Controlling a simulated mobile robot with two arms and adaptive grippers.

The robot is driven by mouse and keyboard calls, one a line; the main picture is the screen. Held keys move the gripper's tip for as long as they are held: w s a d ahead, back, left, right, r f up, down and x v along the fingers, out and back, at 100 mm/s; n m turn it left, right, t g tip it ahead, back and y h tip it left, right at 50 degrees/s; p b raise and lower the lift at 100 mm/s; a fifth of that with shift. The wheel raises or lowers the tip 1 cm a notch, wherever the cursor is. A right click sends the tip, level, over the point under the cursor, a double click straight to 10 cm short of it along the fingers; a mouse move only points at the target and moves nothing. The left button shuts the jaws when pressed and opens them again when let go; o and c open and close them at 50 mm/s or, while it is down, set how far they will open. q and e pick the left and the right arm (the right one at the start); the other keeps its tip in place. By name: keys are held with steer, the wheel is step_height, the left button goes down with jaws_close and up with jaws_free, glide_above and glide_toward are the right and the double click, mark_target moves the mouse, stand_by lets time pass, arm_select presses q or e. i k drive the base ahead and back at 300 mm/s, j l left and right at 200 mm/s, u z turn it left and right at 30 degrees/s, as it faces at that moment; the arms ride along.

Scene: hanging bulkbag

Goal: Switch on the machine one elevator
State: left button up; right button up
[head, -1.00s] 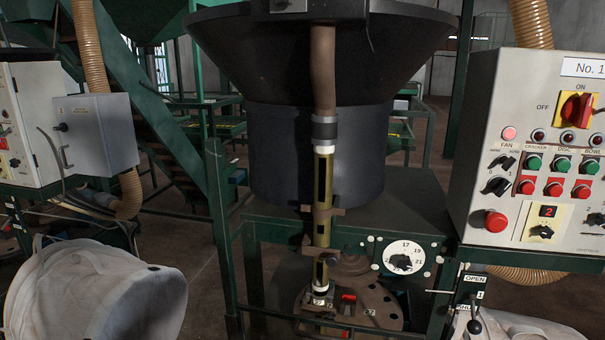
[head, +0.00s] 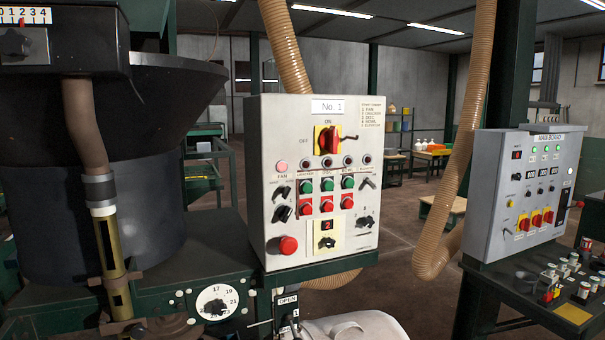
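The machine one control panel (head: 318,180) is a light grey box labelled "No. 1", in the middle of the head view. Its red rotary main switch (head: 328,141) sits on a yellow plate near the ON and OFF marks. Below are indicator lamps, green and red push buttons, black selector knobs and a red mushroom button (head: 288,245). A black knob (head: 327,242) sits under a red digit 2. A black selector (head: 365,222) is at the lower right; its label is too small to read. A printed list beside the switch appears to include "Elevator". Neither gripper shows.
A black hopper machine (head: 90,190) with a brown hose stands at the left. A "Main Board" panel (head: 520,195) stands at the right behind a ribbed hose (head: 460,150). A white bag (head: 355,327) is below the panel. Open floor (head: 395,240) shows between the panels.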

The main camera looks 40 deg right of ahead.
mark_target(368, 180)
steer(key=i+l+z, duration=0.1)
steer(key=z, duration=0.3)
steer(key=i+l+z, duration=0.15)
steer(key=z, duration=0.2)
steer(key=i+l+z, duration=0.15)
steer(key=z, duration=0.25)
steer(key=i+l+z, duration=0.1)
steer(key=z, duration=0.25)
steer(key=i, duration=0.1)
